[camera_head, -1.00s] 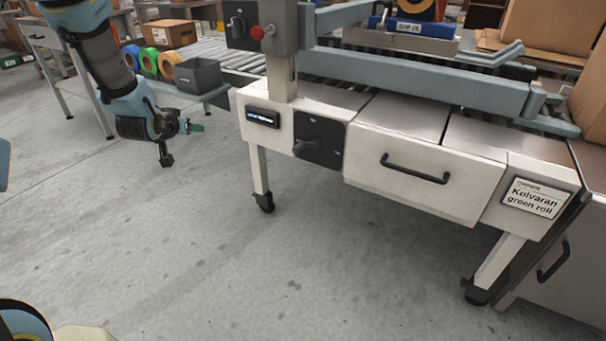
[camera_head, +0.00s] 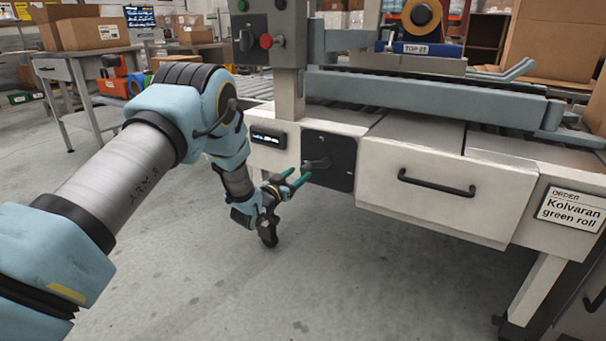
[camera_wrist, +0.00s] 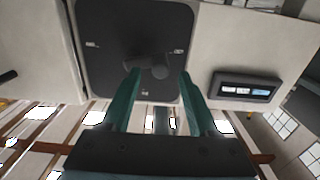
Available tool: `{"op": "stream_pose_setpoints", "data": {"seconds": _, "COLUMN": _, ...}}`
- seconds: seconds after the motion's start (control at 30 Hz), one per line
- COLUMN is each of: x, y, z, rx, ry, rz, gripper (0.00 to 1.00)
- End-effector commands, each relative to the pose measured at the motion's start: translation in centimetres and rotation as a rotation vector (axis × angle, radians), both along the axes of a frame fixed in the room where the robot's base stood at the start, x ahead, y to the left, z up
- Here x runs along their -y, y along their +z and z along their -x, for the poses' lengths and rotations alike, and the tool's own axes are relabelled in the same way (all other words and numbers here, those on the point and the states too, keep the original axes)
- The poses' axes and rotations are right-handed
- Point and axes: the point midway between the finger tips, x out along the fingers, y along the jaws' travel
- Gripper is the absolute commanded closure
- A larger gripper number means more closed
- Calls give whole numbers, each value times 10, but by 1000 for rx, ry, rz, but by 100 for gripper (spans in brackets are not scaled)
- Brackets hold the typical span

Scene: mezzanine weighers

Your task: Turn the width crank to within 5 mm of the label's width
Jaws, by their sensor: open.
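The width crank (camera_head: 318,163) is a dark knob on a black square plate on the front of the pale machine. In the wrist view the crank (camera_wrist: 148,66) shows beyond and between my fingertips. My gripper (camera_head: 297,178) is open, its teal fingers pointing at the plate just below and in front of the crank. In the wrist view my gripper (camera_wrist: 160,74) looks empty, and contact with the crank cannot be made out. A small display (camera_head: 267,138) sits left of the plate; its digits are too small to read. The order label (camera_head: 571,209) reads "Kolvaran green roll".
A drawer (camera_head: 430,190) with a black handle is right of the crank plate. A control post (camera_head: 282,60) with a red button rises above. A tape head (camera_head: 421,45) marked "TOP 25" is above the conveyor. The floor (camera_head: 300,290) below is clear.

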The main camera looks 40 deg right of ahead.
Motion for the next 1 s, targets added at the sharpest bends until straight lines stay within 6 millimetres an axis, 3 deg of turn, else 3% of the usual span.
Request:
{"op": "stream_pose_setpoints", "data": {"seconds": 0.1, "x": 18, "y": -2, "z": -5, "rx": 1, "ry": 0, "rz": 2, "gripper": 40}}
{"op": "stream_pose_setpoints", "data": {"seconds": 0.3, "x": 35, "y": -1, "z": -9, "rx": 0, "ry": 0, "rz": 0, "gripper": 40}}
{"op": "stream_pose_setpoints", "data": {"seconds": 0.63, "x": 38, "y": 0, "z": -10, "rx": -1, "ry": 1, "rz": -1, "gripper": 40}}
{"op": "stream_pose_setpoints", "data": {"seconds": 1.0, "x": 37, "y": 0, "z": -10, "rx": 0, "ry": 1, "rz": -1, "gripper": 81}}
